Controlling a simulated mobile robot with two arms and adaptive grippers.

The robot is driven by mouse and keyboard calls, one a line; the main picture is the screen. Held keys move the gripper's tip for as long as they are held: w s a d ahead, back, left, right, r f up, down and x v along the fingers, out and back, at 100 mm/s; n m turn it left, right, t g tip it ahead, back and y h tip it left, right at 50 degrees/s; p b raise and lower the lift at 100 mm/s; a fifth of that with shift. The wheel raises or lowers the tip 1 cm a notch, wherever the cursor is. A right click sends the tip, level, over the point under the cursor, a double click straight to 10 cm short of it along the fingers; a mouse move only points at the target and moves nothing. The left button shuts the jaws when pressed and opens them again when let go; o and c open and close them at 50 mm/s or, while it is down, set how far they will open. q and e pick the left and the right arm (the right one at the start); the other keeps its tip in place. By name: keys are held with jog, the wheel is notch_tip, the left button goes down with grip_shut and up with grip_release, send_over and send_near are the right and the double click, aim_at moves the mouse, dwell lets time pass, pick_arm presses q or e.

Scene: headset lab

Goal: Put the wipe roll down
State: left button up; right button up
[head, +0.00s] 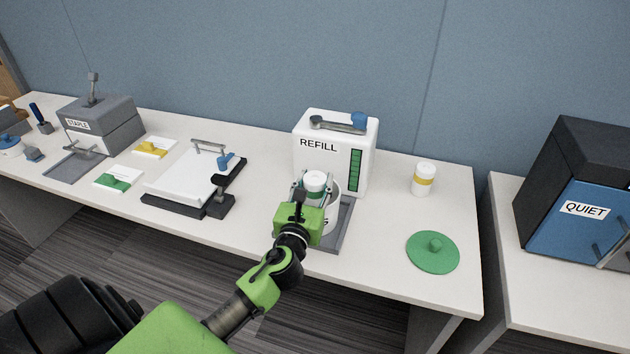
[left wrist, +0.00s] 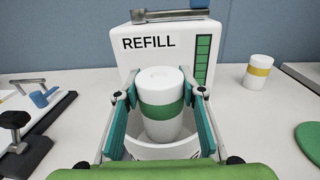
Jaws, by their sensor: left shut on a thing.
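The wipe roll (head: 316,180) is a white cylinder with a green band; it also shows in the left wrist view (left wrist: 162,100). My left gripper (head: 313,188) is shut on it, with one teal finger on each side. The roll is upright, with its lower part inside the mouth of a round white tub (head: 331,212), whose rim shows in the left wrist view (left wrist: 205,133). The roll's bottom is hidden, so I cannot tell if it touches the tub's floor. My right gripper is not in view.
The white REFILL dispenser (head: 309,160) stands right behind the tub. A yellow-banded roll (head: 423,180) and a green knobbed lid (head: 433,253) are to the right. A black-based clipboard press (head: 200,180) and a grey STAPLE box (head: 98,125) are to the left.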

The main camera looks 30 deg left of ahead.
pick_arm(q)
jog(key=o, duration=1.2)
jog(key=shift+r, duration=0.35)
jog(key=shift+r+p, duration=0.5)
jog(key=shift+b+v, duration=1.1)
jog(key=shift+v, duration=4.95)
jog(key=shift+f, duration=0.15)
